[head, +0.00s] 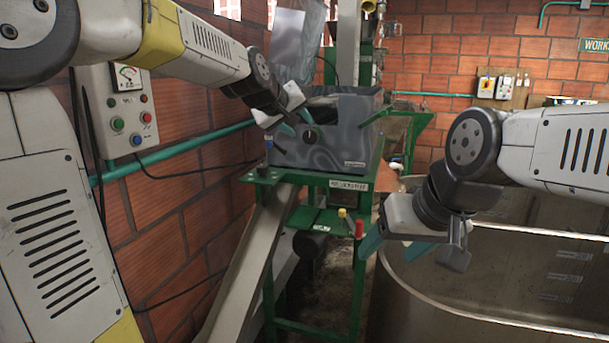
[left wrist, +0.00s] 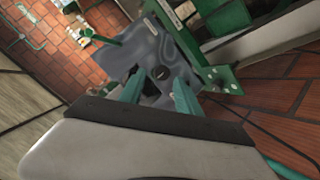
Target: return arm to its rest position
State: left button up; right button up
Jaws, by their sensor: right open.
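My left arm reaches in from the left. The knob (left wrist: 162,73) shows beyond the fingertips on the grey housing (left wrist: 150,60); I cannot tell whether a finger touches the housing. My right gripper (head: 395,245) hangs open and empty over the near left rim of the large metal tank.
The green stand (head: 352,205) carries the pulper, with a sloping chute (head: 255,265) below. A control box (head: 127,108) with buttons hangs on the brick wall at left. The metal tank (head: 470,275) fills the lower right. A green pipe (head: 175,150) runs along the left wall.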

pick_arm(q)
jog(key=s+a+f+m+g+y, duration=0.1)
jog(key=s+a+f, duration=0.3)
jog(key=s, duration=0.6)
jog(key=s+a+f+m+g, duration=0.1)
jog(key=s+a+f, duration=0.3)
jog(key=s, duration=0.6)
jog(key=s+a+f+m+g+y, duration=0.1)
jog(key=s+a+f+m+g, duration=0.1)
jog(key=s+a+f, duration=0.2)
jog(key=s+f, duration=0.3)
jog(key=s, duration=0.4)
jog(key=shift+a+g+y, duration=0.3)
jog(key=shift+a+g, duration=0.05)
jog(key=shift+g, duration=0.05)
jog(key=shift+r, duration=0.1)
